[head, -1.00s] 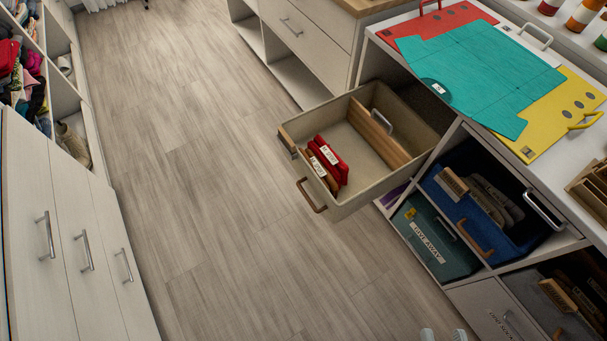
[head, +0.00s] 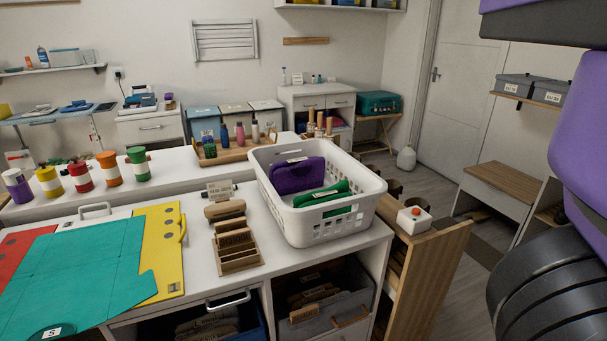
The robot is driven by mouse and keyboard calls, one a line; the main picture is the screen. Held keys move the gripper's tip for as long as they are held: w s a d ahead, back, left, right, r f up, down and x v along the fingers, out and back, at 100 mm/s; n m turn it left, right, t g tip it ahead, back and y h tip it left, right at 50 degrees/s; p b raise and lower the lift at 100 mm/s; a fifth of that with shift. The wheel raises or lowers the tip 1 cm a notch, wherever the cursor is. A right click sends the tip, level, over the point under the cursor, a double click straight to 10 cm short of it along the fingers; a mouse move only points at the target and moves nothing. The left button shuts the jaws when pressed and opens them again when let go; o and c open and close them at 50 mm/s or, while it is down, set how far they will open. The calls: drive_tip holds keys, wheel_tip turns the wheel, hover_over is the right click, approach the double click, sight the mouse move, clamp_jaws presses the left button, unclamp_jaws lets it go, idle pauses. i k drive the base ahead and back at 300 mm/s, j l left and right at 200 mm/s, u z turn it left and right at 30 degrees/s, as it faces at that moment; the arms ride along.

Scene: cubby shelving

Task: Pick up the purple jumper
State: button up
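A folded purple garment (head: 297,176), which looks like the purple jumper, lies in a white slatted laundry basket (head: 340,224) on the counter. It is toward the far left part of the basket. A folded green garment (head: 322,194) lies in front of it, close to it. The near basket wall hides part of the green garment. My gripper is not in view. A purple and black part of my arm fills the right edge of the head view, to the right of the basket.
A teal folding board (head: 75,270) and a yellow panel (head: 162,250) cover the counter's left. Wooden brushes and a wooden box (head: 238,262) stand left of the basket. A tray of bottles (head: 240,150) is behind. Floor shows on the right.

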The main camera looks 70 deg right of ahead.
sight(290, 176)
drive_tip(key=l+z, duration=0.2)
drive_tip(key=z, duration=0.8)
drive_tip(key=k+j+z, duration=0.1)
drive_tip(key=z, duration=0.4)
drive_tip(key=i+j, duration=0.15)
drive_tip(key=j, duration=0.3)
drive_tip(key=i+j, duration=0.1)
drive_tip(key=j, duration=0.35)
drive_tip(key=i+j+z, duration=0.1)
drive_tip(key=j, duration=0.35)
drive_tip(key=i+j, duration=0.15)
drive_tip(key=j, duration=0.3)
drive_tip(key=i+j+z, duration=0.1)
drive_tip(key=j, duration=0.35)
drive_tip(key=i+j, duration=0.1)
drive_tip(key=j, duration=0.35)
